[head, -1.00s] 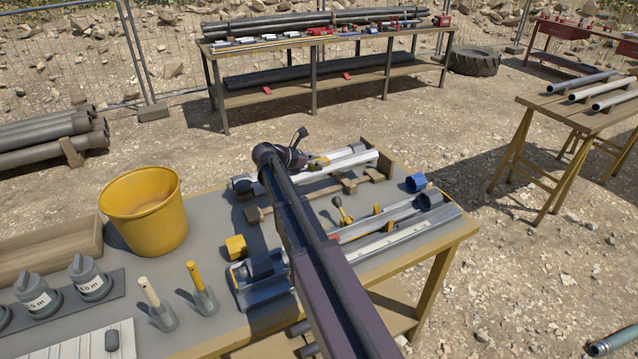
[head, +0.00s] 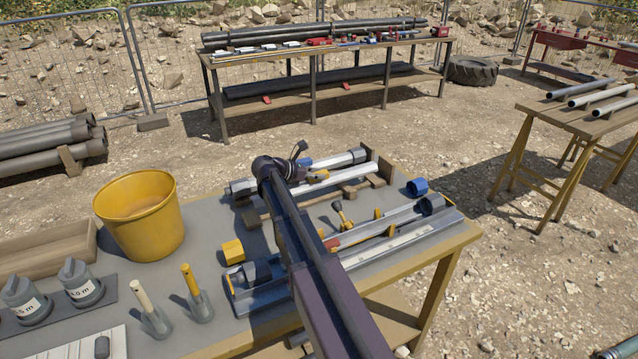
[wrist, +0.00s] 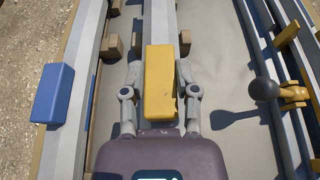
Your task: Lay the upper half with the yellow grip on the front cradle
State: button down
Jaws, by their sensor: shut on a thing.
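My gripper (wrist: 159,76) is shut on the yellow grip (wrist: 159,100), with one finger on each side. The pale upper half (wrist: 160,18) runs straight ahead from the grip in the wrist view. In the head view the half (head: 345,177) lies level along the back of the table, and my arm hides part of it. Wooden blocks of the front cradle (wrist: 185,42) show on both sides of the half. They also show in the head view (head: 349,191). Whether the half touches them I cannot tell.
A second piece with a blue grip (wrist: 52,93) lies parallel on the far side. A black-knobbed lever (wrist: 264,89) and long rails (head: 400,235) are on the near side. A yellow bucket (head: 140,225) stands at the left.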

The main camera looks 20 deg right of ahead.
aim_at(317, 181)
jog(key=shift+f+b, duration=1.45)
jog(key=shift+f, duration=0.15)
jog(key=shift+f+b, duration=0.45)
jog(key=shift+c, duration=1.8)
grip_release()
jog(key=shift+r, duration=0.15)
jog(key=shift+r+p, duration=0.4)
jog(key=shift+p, duration=0.15)
jog(key=p+v, duration=0.4)
jog(key=v, duration=0.6)
jog(key=shift+a, duration=0.1)
jog(key=shift+v, duration=0.9)
jog(key=shift+f, duration=0.1)
